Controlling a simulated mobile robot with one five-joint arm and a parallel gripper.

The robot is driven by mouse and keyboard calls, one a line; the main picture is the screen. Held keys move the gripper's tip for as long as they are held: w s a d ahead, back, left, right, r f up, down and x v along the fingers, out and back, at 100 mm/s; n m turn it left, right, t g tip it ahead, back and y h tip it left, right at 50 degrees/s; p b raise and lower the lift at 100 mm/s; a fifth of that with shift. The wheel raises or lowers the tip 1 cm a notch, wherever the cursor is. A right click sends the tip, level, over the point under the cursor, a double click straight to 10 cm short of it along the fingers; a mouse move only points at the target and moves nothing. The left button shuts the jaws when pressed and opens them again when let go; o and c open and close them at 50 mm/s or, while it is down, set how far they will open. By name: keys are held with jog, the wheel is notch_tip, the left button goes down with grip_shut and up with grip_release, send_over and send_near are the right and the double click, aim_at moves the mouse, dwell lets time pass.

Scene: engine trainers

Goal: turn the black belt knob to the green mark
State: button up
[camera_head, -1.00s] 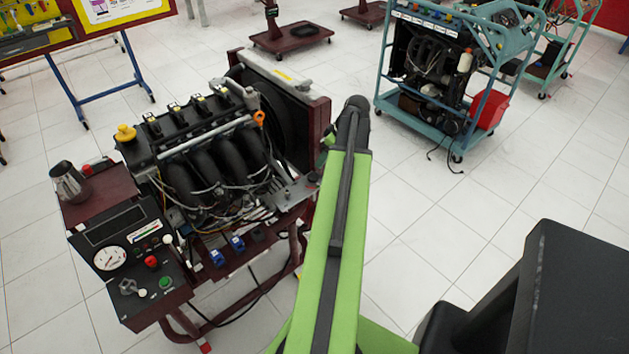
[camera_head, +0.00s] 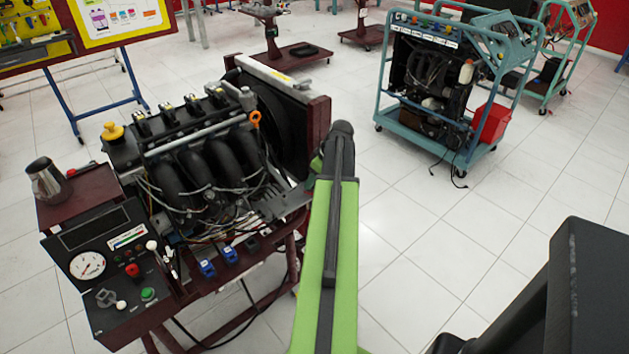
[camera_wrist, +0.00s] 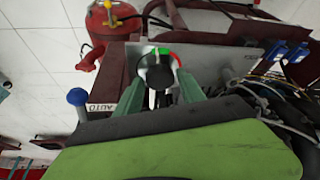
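The black belt knob (camera_wrist: 155,75) shows in the wrist view as a dark round dial on a pale plate, with a light pointer on its lower part. The green mark (camera_wrist: 163,51) is at the dial's top edge, with a red mark (camera_wrist: 176,61) to its right. My gripper (camera_wrist: 160,84) has two green fingers apart, one on each side of the dial's lower part. I cannot tell whether they touch the knob. In the head view my arm hides the knob and most of the gripper, at the right end of the engine trainer (camera_head: 205,165).
A control panel (camera_head: 115,270) with a gauge stands at the trainer's left end. In the wrist view a blue-tipped lever (camera_wrist: 77,97) is left of the fingers and a red canister (camera_wrist: 108,25) stands beyond. A teal trainer cart (camera_head: 435,90) stands back right, with clear floor between.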

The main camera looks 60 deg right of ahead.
grip_shut()
jog(key=shift+a+m, duration=0.15)
jog(key=shift+m, duration=0.35)
jog(key=shift+m+h, duration=0.4)
jog(key=shift+m, duration=0.1)
jog(key=shift+o, duration=2)
grip_release()
jog(key=shift+r, duration=0.1)
